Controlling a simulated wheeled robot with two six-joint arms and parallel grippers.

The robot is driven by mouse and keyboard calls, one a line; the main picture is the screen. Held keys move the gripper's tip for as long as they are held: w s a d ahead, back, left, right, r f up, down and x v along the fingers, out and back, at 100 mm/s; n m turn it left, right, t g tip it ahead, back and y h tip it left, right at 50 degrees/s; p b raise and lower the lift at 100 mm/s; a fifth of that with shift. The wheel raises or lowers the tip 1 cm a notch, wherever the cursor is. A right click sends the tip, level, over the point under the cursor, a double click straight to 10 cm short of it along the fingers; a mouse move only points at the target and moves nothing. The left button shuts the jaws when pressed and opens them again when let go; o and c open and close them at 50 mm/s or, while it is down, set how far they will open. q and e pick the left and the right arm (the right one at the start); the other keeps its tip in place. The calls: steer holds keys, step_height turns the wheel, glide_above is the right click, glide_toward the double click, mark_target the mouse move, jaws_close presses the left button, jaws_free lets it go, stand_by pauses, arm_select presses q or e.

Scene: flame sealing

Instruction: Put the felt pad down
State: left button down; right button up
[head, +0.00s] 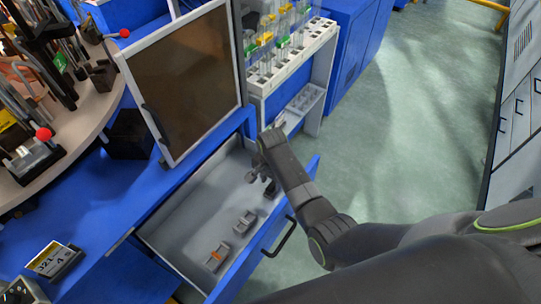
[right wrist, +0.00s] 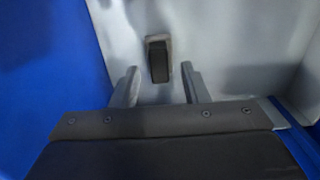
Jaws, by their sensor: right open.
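My right gripper (head: 266,182) reaches down into the far end of the open drawer (head: 180,232). In the right wrist view its two fingers (right wrist: 158,88) stand apart, with a gap on each side of a small dark block in a light grey holder, which looks like the felt pad (right wrist: 159,61). The pad appears to rest at the drawer floor, just beyond the fingertips. In the head view my gripper mostly hides that spot. My left gripper is not in view.
Two small grey holders lie in the drawer, one plain (head: 245,221) and one with an orange part (head: 217,258). The drawer's blue front with a handle (head: 281,238) and its side walls are close to my gripper. A framed dark panel (head: 185,75) stands above the drawer.

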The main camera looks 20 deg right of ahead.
mark_target(270, 184)
step_height(270, 184, up, 15)
steer(key=p, duration=0.1)
steer(key=shift+w, duration=0.35)
steer(key=shift+s, duration=0.1)
